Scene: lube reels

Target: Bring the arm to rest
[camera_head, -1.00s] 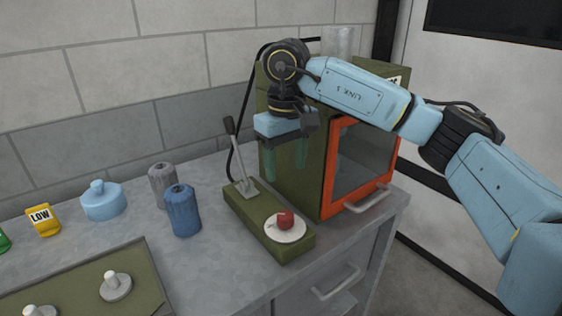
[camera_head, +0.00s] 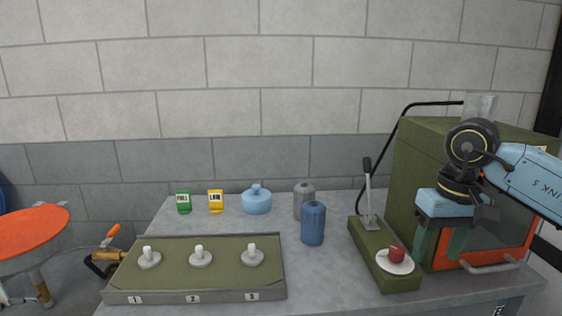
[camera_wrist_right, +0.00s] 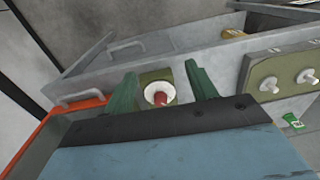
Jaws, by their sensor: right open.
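My right arm comes in from the right in the head view. Its right gripper (camera_head: 439,244) points down in front of the green machine (camera_head: 420,150) with the orange-framed door. The two green fingers are apart with nothing between them. In the right wrist view the open right gripper (camera_wrist_right: 158,88) shows the red knob (camera_wrist_right: 158,97) on its white disc beyond the fingers. In the head view this red knob (camera_head: 397,253) sits on the green lever base (camera_head: 385,270), left of the fingers. My left gripper is not in view.
A blue ribbed canister (camera_head: 313,223), a grey canister (camera_head: 304,200), a light blue bottle (camera_head: 257,201), a yellow container (camera_head: 215,201) and a green container (camera_head: 183,202) stand on the grey bench. A tray (camera_head: 195,297) with three numbered pegs lies front left. An orange stool (camera_head: 30,232) stands beyond.

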